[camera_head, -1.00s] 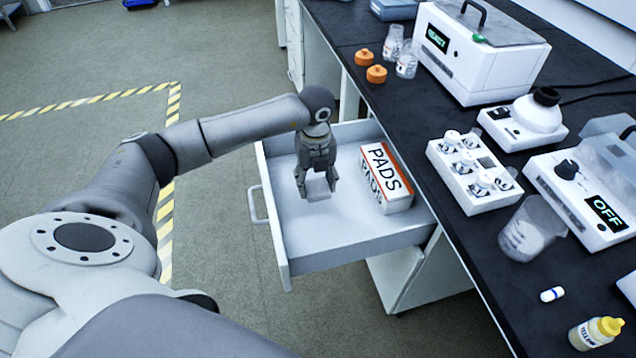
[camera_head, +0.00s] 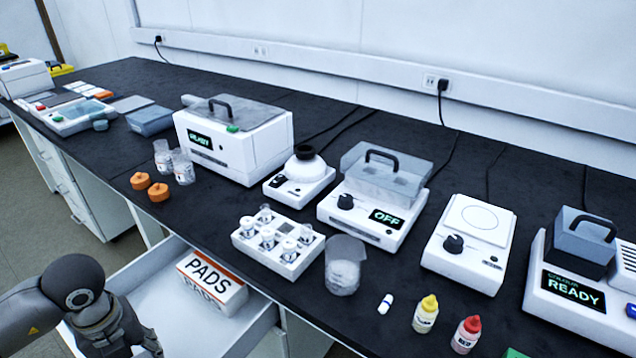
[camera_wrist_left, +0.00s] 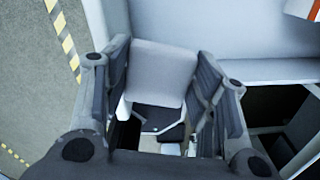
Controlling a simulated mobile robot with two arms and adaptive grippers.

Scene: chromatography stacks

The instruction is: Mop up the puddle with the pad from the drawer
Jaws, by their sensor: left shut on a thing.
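My left gripper (camera_head: 128,345) is at the bottom left of the head view, near the open drawer (camera_head: 205,335), with its fingertips cut off by the frame edge. The left wrist view shows it shut on a pale grey, flat pad (camera_wrist_left: 162,75) between its two fingers. The white and orange box marked PADS (camera_head: 212,283) stands in the drawer, right of the gripper. I see no clear puddle in these views. My right gripper is not in view.
The black bench is crowded: a vial rack (camera_head: 278,245), a clear beaker (camera_head: 343,265), a small white and blue capsule-shaped item (camera_head: 386,303), a yellow-capped bottle (camera_head: 426,314) and a red-capped bottle (camera_head: 467,335). Orange caps (camera_head: 140,181) lie near the front edge. Instruments line the back.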

